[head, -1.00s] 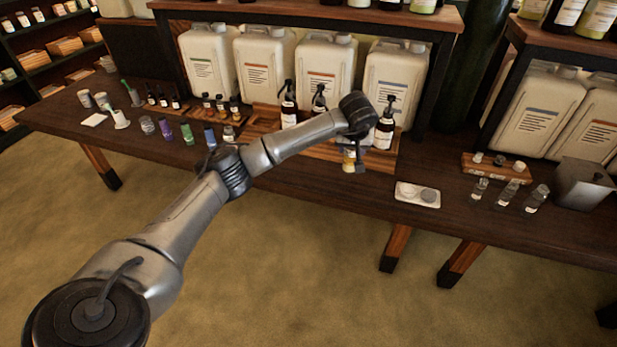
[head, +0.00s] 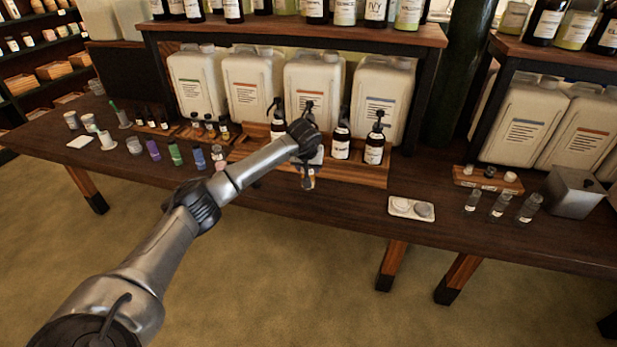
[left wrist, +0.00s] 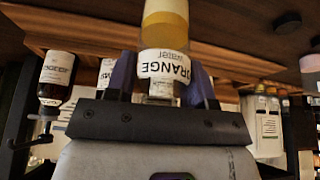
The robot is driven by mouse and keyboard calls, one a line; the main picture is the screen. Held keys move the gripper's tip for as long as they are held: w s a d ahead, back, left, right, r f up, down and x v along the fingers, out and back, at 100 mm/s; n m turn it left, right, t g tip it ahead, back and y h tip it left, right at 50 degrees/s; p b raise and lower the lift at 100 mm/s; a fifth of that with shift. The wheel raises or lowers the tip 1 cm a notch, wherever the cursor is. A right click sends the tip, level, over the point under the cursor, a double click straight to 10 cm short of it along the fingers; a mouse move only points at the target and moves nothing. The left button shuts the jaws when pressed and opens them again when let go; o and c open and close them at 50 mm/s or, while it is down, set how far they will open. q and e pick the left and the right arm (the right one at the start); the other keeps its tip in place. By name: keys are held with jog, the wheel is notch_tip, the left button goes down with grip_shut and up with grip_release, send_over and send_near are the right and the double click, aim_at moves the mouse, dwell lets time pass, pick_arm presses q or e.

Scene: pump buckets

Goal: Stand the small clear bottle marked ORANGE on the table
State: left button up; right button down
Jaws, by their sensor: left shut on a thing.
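My left gripper (head: 307,171) is shut on the small clear bottle (head: 308,183) and holds it at the front edge of the wooden tray (head: 345,170). In the left wrist view the bottle (left wrist: 166,25) sits between the two dark fingers. Its white label reads ORANGE, upside down in that picture, and its liquid is orange-yellow. The bottle looks roughly upright. Whether its base touches the table (head: 350,200) cannot be told. My right gripper is not in view.
Dark pump bottles (head: 374,145) stand on the tray. A white dish (head: 411,208) lies to the right, with several small clear bottles (head: 500,205) farther right. Small coloured containers (head: 175,154) stand at left. Bare table lies between tray and dish.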

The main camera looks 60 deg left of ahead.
pick_arm(q)
jog(key=shift+f+b, duration=0.5)
jog(key=shift+f, duration=1.45)
jog(key=shift+f, duration=0.1)
jog(key=o, duration=1)
jog(key=shift+o, duration=0.2)
